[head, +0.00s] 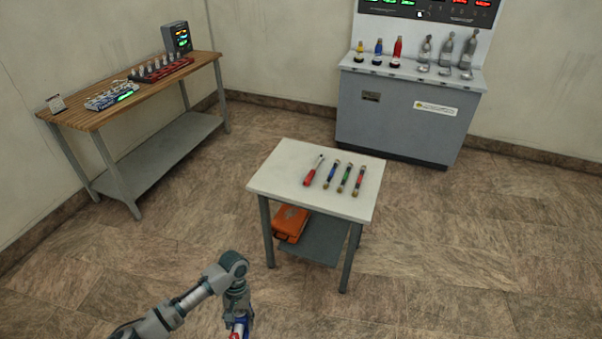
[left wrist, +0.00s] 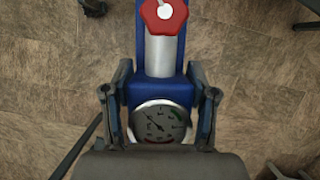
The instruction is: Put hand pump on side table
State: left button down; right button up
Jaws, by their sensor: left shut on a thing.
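My left gripper (head: 238,318) is low in the head view, in front of the side table, at the bottom edge. In the left wrist view its two fingers (left wrist: 160,105) are shut on the hand pump (left wrist: 158,92), a blue body with a silver cylinder, a red knob and a round pressure gauge. In the head view only a small blue and red bit of the pump shows, partly cut off. The side table (head: 270,180) is small, with a white top and grey legs. My right gripper is not in view.
A red-handled tool (head: 312,172) and several slim cylinders (head: 345,178) lie on the table's middle and right; its left and front are clear. An orange case (head: 291,222) sits on its lower shelf. A wooden workbench (head: 75,117) stands left, a grey console (head: 405,115) behind.

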aim_at(291, 164)
jog(key=i+j+z, duration=0.1)
jog(key=i, duration=0.25)
jog(key=i+j+z, duration=0.55)
jog(key=j, duration=0.3)
jog(key=i+j+z, duration=0.25)
jog(key=j, duration=0.15)
jog(key=j+z, duration=0.1)
jog(key=j, duration=0.5)
jog(key=k+j+z, duration=0.15)
jog(key=j, duration=0.5)
